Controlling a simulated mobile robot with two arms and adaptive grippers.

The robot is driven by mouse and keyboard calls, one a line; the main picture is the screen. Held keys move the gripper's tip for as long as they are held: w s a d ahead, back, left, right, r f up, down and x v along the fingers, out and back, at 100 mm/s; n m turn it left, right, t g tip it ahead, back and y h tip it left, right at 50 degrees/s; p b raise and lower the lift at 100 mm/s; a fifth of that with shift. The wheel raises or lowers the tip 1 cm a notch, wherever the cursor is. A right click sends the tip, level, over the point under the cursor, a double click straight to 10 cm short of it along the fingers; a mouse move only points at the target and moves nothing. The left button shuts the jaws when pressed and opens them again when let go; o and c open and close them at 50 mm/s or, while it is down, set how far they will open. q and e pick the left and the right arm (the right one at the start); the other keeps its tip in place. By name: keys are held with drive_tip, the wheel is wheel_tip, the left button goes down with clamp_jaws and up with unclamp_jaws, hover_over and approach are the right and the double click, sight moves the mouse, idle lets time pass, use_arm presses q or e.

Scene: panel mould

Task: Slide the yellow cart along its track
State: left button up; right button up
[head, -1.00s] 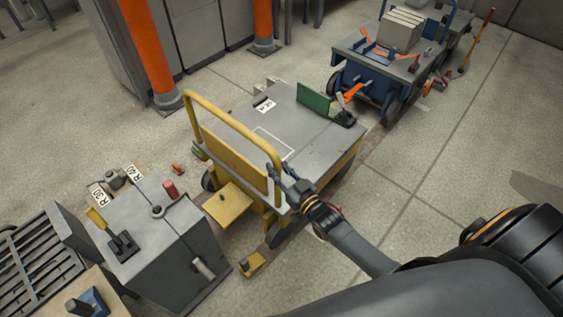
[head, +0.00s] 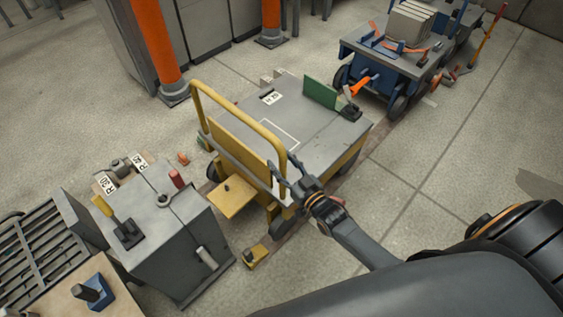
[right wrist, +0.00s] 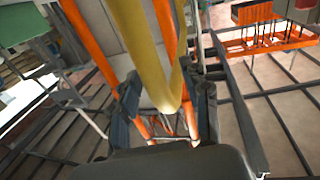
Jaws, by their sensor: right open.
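The yellow cart (head: 349,161) stands in the middle of the head view, with a grey top and a yellow push handle (head: 237,112) at its near left end. A strip of its track (head: 384,138) shows in the floor beyond it. My right gripper (head: 284,174) is at the handle's right-hand post. In the right wrist view the yellow handle bar (right wrist: 146,50) runs down between the two open fingers (right wrist: 165,98); whether they touch it is unclear. My left gripper is not in view.
A blue cart (head: 372,75) with a grey block on top stands beyond the yellow cart. A grey control box (head: 165,235) with levers stands at the near left. Orange pillars (head: 147,45) are at the back. The floor to the right is clear.

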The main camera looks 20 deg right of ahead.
drive_tip(key=s+d, duration=0.2)
drive_tip(key=s, duration=0.9)
drive_tip(key=shift+s, duration=0.15)
drive_tip(key=shift+d, duration=0.1)
